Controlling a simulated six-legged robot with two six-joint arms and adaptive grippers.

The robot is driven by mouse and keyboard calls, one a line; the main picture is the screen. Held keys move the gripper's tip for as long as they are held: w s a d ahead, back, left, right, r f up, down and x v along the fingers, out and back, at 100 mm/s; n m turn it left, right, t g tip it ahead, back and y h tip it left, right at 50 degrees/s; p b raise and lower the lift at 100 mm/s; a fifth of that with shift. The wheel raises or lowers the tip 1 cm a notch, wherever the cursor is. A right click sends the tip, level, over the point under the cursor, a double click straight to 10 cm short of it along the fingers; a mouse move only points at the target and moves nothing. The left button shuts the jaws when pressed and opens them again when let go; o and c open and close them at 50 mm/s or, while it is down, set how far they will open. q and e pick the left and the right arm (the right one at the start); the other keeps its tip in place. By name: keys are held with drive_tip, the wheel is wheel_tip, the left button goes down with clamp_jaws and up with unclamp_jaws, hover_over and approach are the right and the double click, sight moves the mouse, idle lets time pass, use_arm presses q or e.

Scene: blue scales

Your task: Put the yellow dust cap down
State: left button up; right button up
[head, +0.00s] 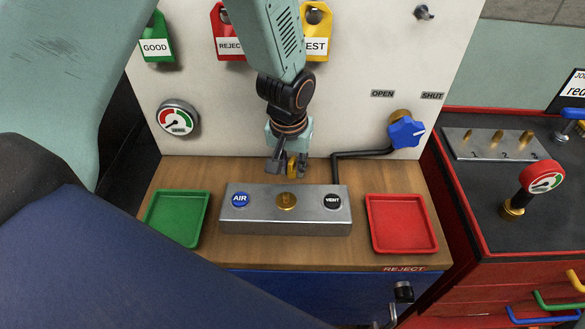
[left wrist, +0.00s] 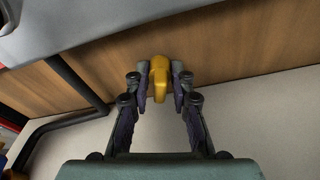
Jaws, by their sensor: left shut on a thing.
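My left gripper (head: 288,168) is shut on the yellow dust cap (head: 292,168), which is small and partly hidden by the fingers in the head view. The left wrist view shows the cap (left wrist: 160,78) pinched between both fingertips. The gripper holds it just behind and above the grey metal block (head: 265,222) with its brass fitting (head: 287,200). It appears clear of the block and the wooden bench top. My right gripper is in neither view.
A green tray (head: 150,219) lies left of the block and a red tray (head: 371,246) right of it. A black pipe (head: 336,170) runs behind to a blue valve knob (head: 406,131) on the white panel. Bare wood (head: 215,178) shows between green tray and panel.

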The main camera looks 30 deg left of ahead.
use_arm(q)
drive_tip(key=shift+s+d+r, duration=0.15)
drive_tip(key=shift+d+r, duration=0.05)
drive_tip(key=shift+d, duration=0.15)
drive_tip(key=shift+s, duration=0.15)
drive_tip(key=shift+a+f, duration=0.1)
drive_tip(key=o, duration=0.3)
drive_tip(key=shift+a+f, duration=0.15)
drive_tip(key=o, duration=0.4)
drive_tip(key=shift+w+f, duration=0.1)
drive_tip(key=shift+w, duration=0.15)
drive_tip(key=shift+c, duration=0.2)
drive_tip(key=shift+o, duration=0.7)
drive_tip(key=shift+s+d, duration=0.2)
drive_tip(key=shift+a+r, duration=0.2)
drive_tip(key=shift+r, duration=0.4)
drive_tip(key=shift+s+d+r+p, duration=0.1)
drive_tip(key=shift+s+r+p, duration=0.25)
drive_tip(key=shift+r, duration=1.55)
drive_tip(key=shift+s+d+r+p, duration=0.15)
drive_tip(key=shift+s+r+p, duration=0.2)
drive_tip(key=shift+r, duration=1.55)
drive_tip(key=shift+s+d+r+p, duration=0.1)
drive_tip(key=shift+s+r+p, duration=0.25)
drive_tip(key=shift+r, duration=1.55)
